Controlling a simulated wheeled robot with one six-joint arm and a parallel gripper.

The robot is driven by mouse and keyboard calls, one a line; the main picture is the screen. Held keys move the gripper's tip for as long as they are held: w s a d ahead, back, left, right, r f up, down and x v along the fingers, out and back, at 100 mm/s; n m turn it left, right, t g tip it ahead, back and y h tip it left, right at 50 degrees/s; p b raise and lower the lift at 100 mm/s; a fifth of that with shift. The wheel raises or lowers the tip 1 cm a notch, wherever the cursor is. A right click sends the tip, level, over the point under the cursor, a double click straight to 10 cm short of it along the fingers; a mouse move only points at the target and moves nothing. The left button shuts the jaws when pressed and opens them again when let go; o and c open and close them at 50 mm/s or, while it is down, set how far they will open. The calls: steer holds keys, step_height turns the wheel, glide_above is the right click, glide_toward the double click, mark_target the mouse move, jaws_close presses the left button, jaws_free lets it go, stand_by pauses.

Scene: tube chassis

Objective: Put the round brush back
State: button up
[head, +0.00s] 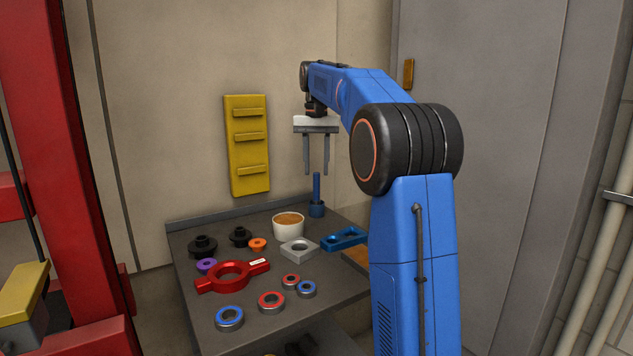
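A blue piece with a thin upright stem (316,188) and a wider round base stands at the back right of the grey bench top (320,312). It may be the round brush, but its bristles do not show clearly. My gripper (316,172) points straight down above it. Its two grey fingers are apart with nothing between them. The stem's top is just under the fingertips, and a small gap shows between them.
A white cup (288,230) with tan contents stands left of the blue piece. A grey block (299,250), blue bracket (343,239), red two-handled tool (232,277) and several rings lie around. A yellow rack (247,145) hangs behind. A red frame (60,150) stands left.

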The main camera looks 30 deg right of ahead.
steer(key=shift+r, duration=2.2)
